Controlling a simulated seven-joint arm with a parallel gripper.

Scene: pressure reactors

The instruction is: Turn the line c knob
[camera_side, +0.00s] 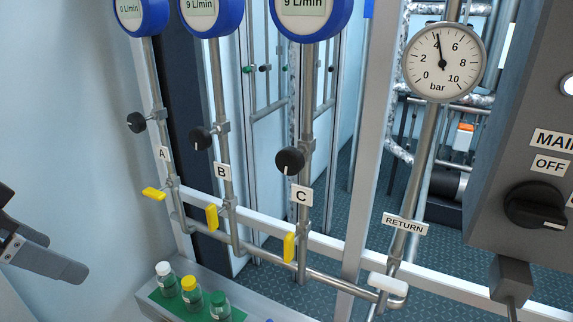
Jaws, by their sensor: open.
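The line C knob (290,160) is a round black knob with a white pointer mark toward its bottom. It sits on the left side of the vertical pipe above the label C (302,196). The flow meter above it (311,8) reads 9 L/min. A yellow lever handle (289,247) hangs vertically below the label. My gripper (38,250) is at the left edge, partly out of frame. Its fingers are apart and hold nothing I can see. It is well left of the line C knob and not touching any pipe.
Lines A and B have similar knobs (136,122) (200,138) between my gripper and line C. Small bottles (190,304) stand in a green-floored tray at the bottom. A pressure gauge (444,62) and a dark control box (535,130) are at the right.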

